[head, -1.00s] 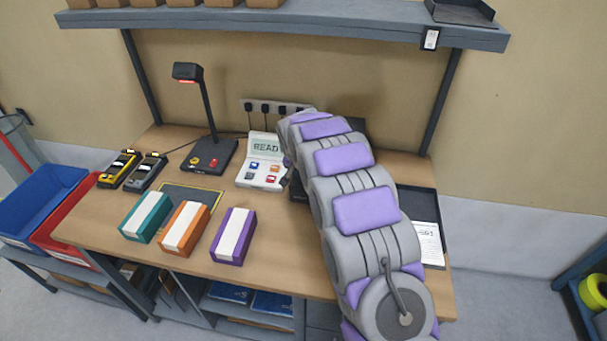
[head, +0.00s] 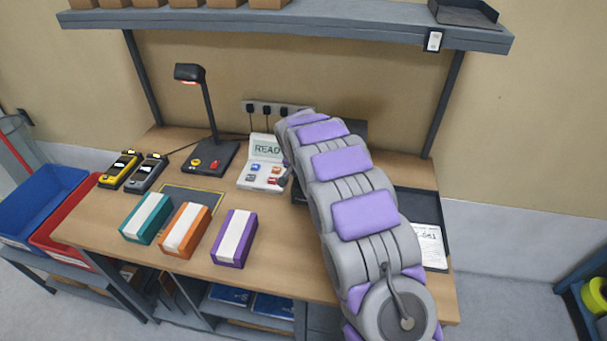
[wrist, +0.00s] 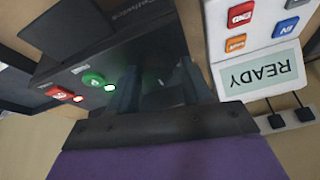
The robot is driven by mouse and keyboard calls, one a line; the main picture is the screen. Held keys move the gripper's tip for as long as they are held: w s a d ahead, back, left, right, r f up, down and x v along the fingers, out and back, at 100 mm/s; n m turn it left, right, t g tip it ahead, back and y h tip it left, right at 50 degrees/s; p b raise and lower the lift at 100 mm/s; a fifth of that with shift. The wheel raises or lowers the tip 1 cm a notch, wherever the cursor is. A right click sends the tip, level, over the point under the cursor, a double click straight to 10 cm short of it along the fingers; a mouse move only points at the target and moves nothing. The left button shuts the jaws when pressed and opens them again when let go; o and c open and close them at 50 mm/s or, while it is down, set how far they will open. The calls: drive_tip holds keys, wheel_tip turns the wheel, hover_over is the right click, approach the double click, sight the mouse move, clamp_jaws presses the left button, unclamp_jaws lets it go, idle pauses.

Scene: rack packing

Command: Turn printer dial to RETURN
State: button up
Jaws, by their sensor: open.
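The printer is a dark box (wrist: 75,40) at the left of the wrist view. Its face has a green button (wrist: 93,79) and a red button (wrist: 62,93), each beside a small light. I cannot tell whether the fingers touch anything.
A white device with a READY screen (head: 266,147) stands left of my gripper in the head view. A shelf (head: 300,28) spans above; a dark tray lies right.

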drive_tip(key=p+v, duration=0.2)
drive_tip(key=v, duration=1.5)
drive_tip(key=shift+p, duration=0.35)
drive_tip(key=shift+r, duration=0.1)
